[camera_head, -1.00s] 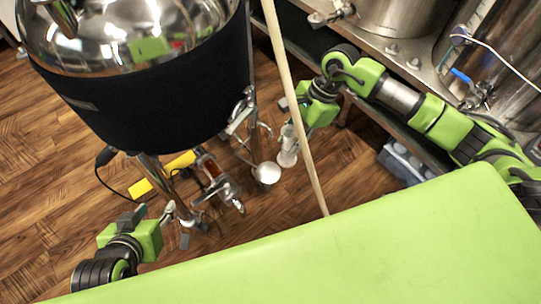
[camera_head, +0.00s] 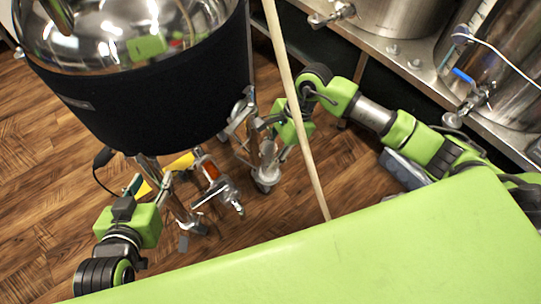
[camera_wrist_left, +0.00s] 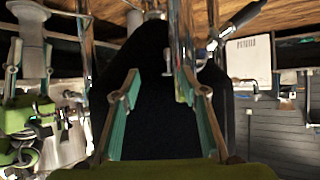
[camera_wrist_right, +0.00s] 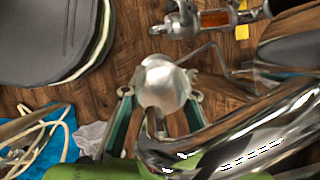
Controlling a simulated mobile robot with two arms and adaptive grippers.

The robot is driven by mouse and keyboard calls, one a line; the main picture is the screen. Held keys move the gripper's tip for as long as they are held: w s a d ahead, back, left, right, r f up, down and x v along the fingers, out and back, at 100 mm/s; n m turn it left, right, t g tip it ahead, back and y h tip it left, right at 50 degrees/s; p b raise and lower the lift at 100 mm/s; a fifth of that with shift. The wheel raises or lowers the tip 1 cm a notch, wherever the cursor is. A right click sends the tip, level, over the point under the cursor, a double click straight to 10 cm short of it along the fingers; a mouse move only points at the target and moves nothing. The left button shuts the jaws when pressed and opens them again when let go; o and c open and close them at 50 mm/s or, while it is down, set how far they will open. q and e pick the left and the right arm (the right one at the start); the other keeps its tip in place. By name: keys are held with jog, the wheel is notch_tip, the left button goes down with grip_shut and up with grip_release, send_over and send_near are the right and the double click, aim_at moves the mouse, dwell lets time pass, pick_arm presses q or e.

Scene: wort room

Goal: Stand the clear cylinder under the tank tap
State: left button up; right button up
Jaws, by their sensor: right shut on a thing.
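The steel tank (camera_head: 150,95) wears a black jacket and fills the upper left of the head view. Its chrome tap (camera_head: 238,118) sticks out low on the right side. My right gripper (camera_head: 275,145) is shut on the clear cylinder (camera_head: 268,158), which looks roughly upright close beside and below the tap. Whether its base touches the floor is unclear. In the left wrist view the cylinder shows pale grey (camera_wrist_left: 32,35) between the right fingers. My left gripper (camera_head: 160,190) is open and empty near a tank leg; its spread fingers show in the left wrist view (camera_wrist_left: 157,90).
A green padded surface (camera_head: 330,250) fills the foreground. A pale pole (camera_head: 295,110) crosses in front of my right arm. A valve with an orange-red part (camera_head: 212,175) hangs below the tank. A steel shelf with vessels (camera_head: 400,60) stands at right. Wooden floor is open at left.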

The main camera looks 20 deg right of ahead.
pick_arm(q)
jog(key=shift+w+r, duration=0.1)
pick_arm(e)
jog(key=shift+f, duration=0.1)
pick_arm(q)
jog(key=shift+w+d+r, duration=0.15)
jog(key=shift+r, duration=0.1)
pick_arm(e)
jog(key=o, duration=1.1)
pick_arm(q)
jog(key=s+a+f+g+y+p, duration=0.1)
jog(key=s+a+f+g, duration=0.3)
jog(key=s, duration=0.8)
notch_tip(320, 180, down, 4)
jog(key=g+p, duration=0.1)
jog(key=g, duration=0.1)
jog(key=shift+a+f+g+y, duration=0.15)
jog(key=shift+g+y, duration=0.15)
pick_arm(e)
jog(key=v, duration=1.2)
